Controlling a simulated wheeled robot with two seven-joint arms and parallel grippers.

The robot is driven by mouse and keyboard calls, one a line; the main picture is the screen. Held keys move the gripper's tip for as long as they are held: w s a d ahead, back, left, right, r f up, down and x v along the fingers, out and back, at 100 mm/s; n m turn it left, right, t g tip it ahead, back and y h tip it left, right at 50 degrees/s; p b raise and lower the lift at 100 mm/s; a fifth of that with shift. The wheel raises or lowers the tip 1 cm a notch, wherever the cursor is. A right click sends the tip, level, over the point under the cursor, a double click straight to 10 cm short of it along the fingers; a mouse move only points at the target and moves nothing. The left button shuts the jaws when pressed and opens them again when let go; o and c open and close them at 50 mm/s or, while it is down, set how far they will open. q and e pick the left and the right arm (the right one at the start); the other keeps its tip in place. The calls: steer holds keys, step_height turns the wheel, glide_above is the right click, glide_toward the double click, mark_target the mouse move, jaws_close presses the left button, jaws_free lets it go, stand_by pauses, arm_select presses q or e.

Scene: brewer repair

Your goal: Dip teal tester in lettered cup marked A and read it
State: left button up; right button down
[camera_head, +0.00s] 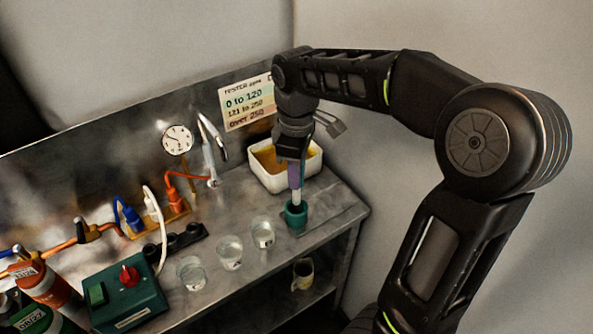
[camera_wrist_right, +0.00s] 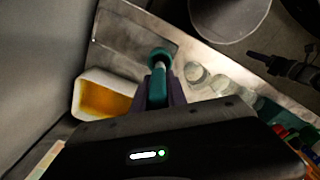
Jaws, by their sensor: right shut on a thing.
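My right gripper (camera_head: 295,184) points down at the right end of the counter, its purple fingers shut on the teal tester (camera_wrist_right: 158,86). The tester's pale lower shaft (camera_head: 297,197) reaches down to a teal round holder (camera_head: 296,215) on the counter. The holder also shows in the wrist view (camera_wrist_right: 160,57). I cannot tell whether the tip is inside the holder or just above it. Three clear cups stand in a row to the left: a right one (camera_head: 263,235), a middle one (camera_head: 230,253) and a left one (camera_head: 191,273). Their letters are too small to read. My left gripper is out of view.
A white tub (camera_head: 267,180) with amber contents stands behind my gripper. A sign (camera_head: 246,101) on the backsplash lists tester ranges. A mug (camera_head: 303,273) sits below.

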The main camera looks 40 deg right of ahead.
steer(key=shift+f+b, duration=1.4)
steer(key=shift+f, duration=0.9)
steer(key=shift+f, duration=0.45)
steer(key=c, duration=0.7)
jaws_free()
steer(key=shift+r+p, duration=2.7)
steer(key=shift+r, duration=0.85)
